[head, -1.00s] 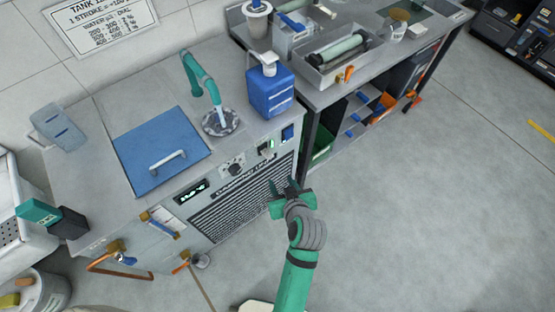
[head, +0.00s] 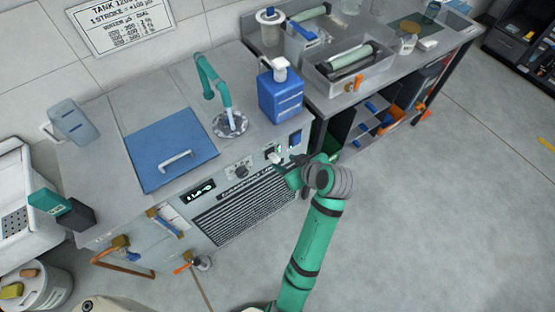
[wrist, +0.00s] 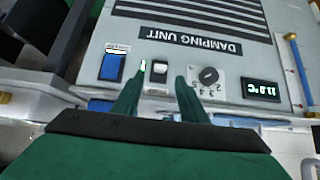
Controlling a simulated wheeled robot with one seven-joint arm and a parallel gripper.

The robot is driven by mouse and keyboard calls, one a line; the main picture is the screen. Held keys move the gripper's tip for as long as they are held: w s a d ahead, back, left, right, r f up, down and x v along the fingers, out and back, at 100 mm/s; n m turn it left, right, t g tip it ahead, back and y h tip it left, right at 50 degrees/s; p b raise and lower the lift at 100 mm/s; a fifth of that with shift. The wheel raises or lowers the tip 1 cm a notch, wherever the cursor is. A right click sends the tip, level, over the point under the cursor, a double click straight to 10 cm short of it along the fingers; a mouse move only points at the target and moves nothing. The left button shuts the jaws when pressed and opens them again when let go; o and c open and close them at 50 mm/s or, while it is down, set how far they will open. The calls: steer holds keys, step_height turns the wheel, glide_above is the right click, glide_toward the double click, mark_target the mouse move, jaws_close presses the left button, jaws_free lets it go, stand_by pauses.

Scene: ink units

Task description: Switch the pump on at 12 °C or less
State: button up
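The damping unit's front panel has a lit display (head: 199,191), upside down in the wrist view (wrist: 262,90), where it seems to read about 11 °C; the last digit is unclear. Beside it is a black dial (head: 239,170), also in the wrist view (wrist: 208,76). A white rocker switch (wrist: 159,72) has a green light (wrist: 142,66) next to it. A blue switch (wrist: 112,66) is beyond that. Which one is the pump's is not legible. My gripper (head: 284,168) is at the panel, open and empty. In the wrist view its fingertips (wrist: 158,84) stand either side of the white switch; contact cannot be told.
A blue bottle (head: 281,97) and a faucet (head: 213,85) stand on the unit's top, beside a blue lid (head: 170,149). Orange-handled valves (head: 183,264) stick out low at the front left. A second bench (head: 342,100) stands to the right. The floor at right is clear.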

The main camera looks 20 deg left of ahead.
mark_target(278, 161)
steer(key=x, duration=0.5)
steer(key=shift+a+f, duration=0.15)
steer(key=shift+a, duration=0.05)
steer(key=shift+w+f, duration=0.3)
steer(key=shift+f, duration=0.1)
steer(key=shift+a, duration=0.1)
